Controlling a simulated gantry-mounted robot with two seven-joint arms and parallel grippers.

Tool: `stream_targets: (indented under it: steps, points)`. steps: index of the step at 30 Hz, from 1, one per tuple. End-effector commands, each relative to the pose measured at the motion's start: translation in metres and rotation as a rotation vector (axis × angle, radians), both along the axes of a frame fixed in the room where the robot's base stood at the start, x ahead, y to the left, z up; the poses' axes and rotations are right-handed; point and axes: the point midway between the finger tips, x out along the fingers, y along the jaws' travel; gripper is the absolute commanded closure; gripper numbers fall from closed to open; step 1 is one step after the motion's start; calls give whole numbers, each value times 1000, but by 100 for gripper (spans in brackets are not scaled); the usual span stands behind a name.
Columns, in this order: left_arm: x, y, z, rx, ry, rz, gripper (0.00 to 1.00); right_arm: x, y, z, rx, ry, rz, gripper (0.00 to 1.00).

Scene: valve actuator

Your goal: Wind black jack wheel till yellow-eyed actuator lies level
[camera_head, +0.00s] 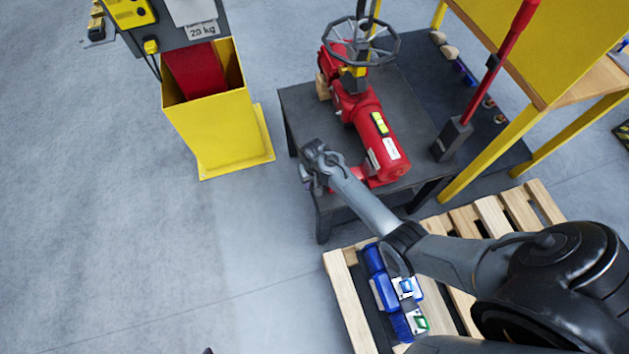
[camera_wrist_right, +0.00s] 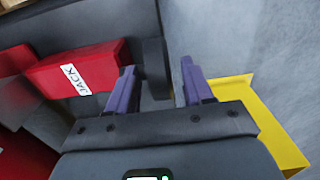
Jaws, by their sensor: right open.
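The red actuator (camera_head: 370,125) lies on a dark table, with a yellow block (camera_head: 380,123) and white labels on its body. From the head view I cannot tell whether it lies level. A grey spoked handwheel (camera_head: 360,42) stands at its far end. My right gripper (camera_head: 312,166) is at the table's near left edge, beside the actuator's near end. In the right wrist view its purple fingers (camera_wrist_right: 158,88) are open. The black jack wheel (camera_wrist_right: 155,68) shows edge-on between them, nearer the left finger, beside a red block labelled JACK (camera_wrist_right: 78,77). My left gripper is out of view.
A yellow bin (camera_head: 215,125) stands left of the dark table (camera_head: 300,100). A wooden pallet (camera_head: 345,300) with blue parts (camera_head: 385,285) lies below. A red-handled tool (camera_head: 490,75) and a yellow-framed bench (camera_head: 510,150) are to the right. The floor at left is clear.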

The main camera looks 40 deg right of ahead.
Motion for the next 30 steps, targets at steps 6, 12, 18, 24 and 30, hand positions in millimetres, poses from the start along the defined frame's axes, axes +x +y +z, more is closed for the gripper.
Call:
stream_targets:
  steps: [6,12,18,24,30]
  points:
    - [0,-1,0,-5,0,4,57,0,0,0,0,0,0,78]
    - [0,-1,0,-4,0,2,57,0,0,0,0,0,0,100]
    - [0,0,7,2,0,-2,57,-2,0,2,-11,-23,1,100]
    - [0,2,25,8,0,-6,57,-5,1,4,-51,-108,3,100]
    - [0,2,43,8,-1,-6,57,-9,3,2,-108,-236,3,100]
